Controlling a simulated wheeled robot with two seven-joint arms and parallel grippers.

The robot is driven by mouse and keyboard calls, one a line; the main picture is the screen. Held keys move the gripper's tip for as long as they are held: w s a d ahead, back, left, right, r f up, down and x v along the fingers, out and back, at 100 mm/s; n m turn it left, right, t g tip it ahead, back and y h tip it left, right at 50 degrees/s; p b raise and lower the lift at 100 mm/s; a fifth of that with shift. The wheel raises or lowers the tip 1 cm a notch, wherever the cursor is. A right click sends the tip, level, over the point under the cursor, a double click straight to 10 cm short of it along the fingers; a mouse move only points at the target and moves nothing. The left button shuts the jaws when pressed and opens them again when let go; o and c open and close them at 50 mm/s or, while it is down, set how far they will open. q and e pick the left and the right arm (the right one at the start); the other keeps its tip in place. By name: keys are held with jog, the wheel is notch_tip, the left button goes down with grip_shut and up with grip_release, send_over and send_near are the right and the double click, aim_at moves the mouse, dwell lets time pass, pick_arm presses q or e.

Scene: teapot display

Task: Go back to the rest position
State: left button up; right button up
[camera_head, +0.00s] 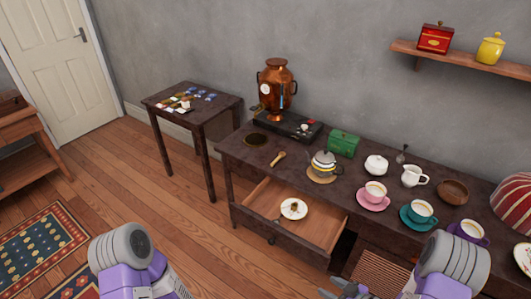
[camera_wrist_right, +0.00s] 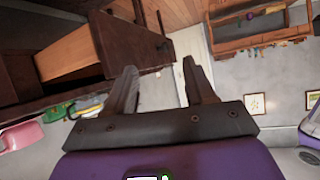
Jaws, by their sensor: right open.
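My right gripper (camera_wrist_right: 159,64) is open and empty in the right wrist view, its two dark fingers apart. In the head view, a dark part of the right gripper (camera_head: 338,288) shows at the bottom edge, in front of the dark table (camera_head: 238,150) and clear of its objects. My right arm is at the lower right. My left arm is at the lower left, over the floor; its gripper is out of the picture. The table's drawer (camera_head: 325,225) is open, with a small white plate (camera_head: 293,215) in it bearing a small brown item.
On the table stand a copper samovar (camera_head: 277,84), a glass teapot (camera_head: 323,163), a green box (camera_head: 343,143), a pink cup (camera_head: 375,191) and a teal cup (camera_head: 420,210). A small side table (camera_head: 220,105) stands at the back left. The open drawer juts forward.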

pick_arm(q)
jog(key=shift+s+r+p, duration=0.2)
jog(key=shift+r+p, duration=0.25)
jog(key=shift+r, duration=0.15)
pick_arm(e)
jog(key=s+a+f+m+g+h, duration=0.2)
jog(key=s+a+f+m+g, duration=0.2)
jog(key=s+a+m, duration=0.1)
jog(key=s+a+f+m+g+h, duration=0.2)
jog(key=s+a+f+m+g, duration=0.2)
jog(key=s, duration=0.4)
jog(key=shift+s+a+f+m+g, duration=0.35)
jog(key=shift+a+m, duration=0.25)
jog(key=shift+a, duration=0.6)
jog(key=shift+w, duration=0.1)
pick_arm(q)
jog(key=shift+c, duration=0.3)
pick_arm(e)
jog(key=shift+c, duration=0.5)
